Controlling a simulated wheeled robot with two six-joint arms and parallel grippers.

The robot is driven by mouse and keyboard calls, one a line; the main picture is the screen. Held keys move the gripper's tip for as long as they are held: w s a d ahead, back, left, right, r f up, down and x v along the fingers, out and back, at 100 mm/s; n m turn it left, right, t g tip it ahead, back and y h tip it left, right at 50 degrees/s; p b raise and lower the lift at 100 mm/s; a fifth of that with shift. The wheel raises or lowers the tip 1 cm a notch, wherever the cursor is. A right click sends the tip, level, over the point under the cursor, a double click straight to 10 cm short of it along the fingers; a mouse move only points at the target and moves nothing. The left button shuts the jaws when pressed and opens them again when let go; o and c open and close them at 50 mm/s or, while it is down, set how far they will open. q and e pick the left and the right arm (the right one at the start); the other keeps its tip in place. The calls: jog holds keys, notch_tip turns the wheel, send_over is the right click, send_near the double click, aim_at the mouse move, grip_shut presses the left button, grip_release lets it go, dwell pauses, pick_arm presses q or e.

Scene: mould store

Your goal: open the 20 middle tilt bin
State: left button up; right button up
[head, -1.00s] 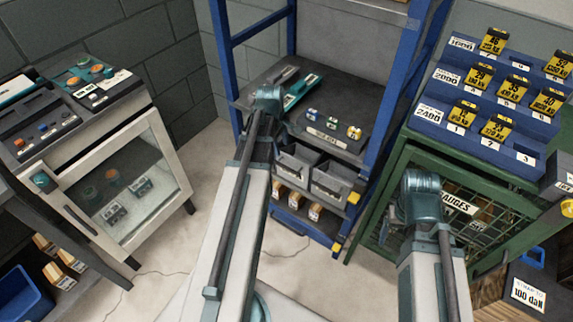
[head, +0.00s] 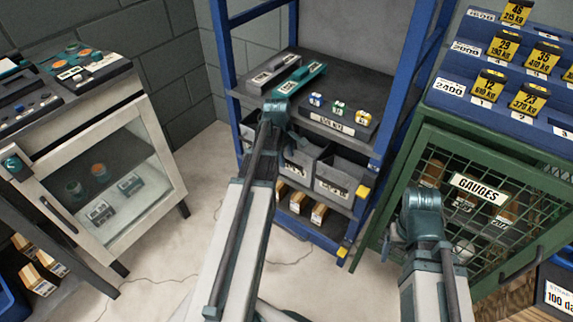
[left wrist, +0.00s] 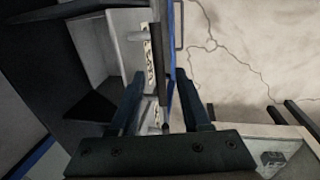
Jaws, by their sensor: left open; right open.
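Grey tilt bins with white front labels sit side by side on the blue rack; one (head: 303,160) is partly behind my left arm, another (head: 338,178) is to its right. Their label text is too small to read, so I cannot tell which is the 20 middle bin. My left gripper (head: 281,135) is before the bins, its fingers mostly hidden by the wrist. In the left wrist view my left gripper (left wrist: 160,88) is open, with a dark bar and a label strip (left wrist: 149,62) between the fingers; contact is unclear. My right gripper (head: 424,215) is before the green cabinet, fingers mostly hidden.
The blue rack's upright (head: 405,90) stands right of the bins. A green mesh cabinet (head: 520,165) labelled GAUGES is at the right. A glass-fronted cabinet (head: 165,130) stands at the left. Cracked floor (head: 205,210) between is clear.

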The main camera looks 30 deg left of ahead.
pick_arm(q)
jog(key=shift+f, duration=0.3)
grip_shut()
dwell(1.3)
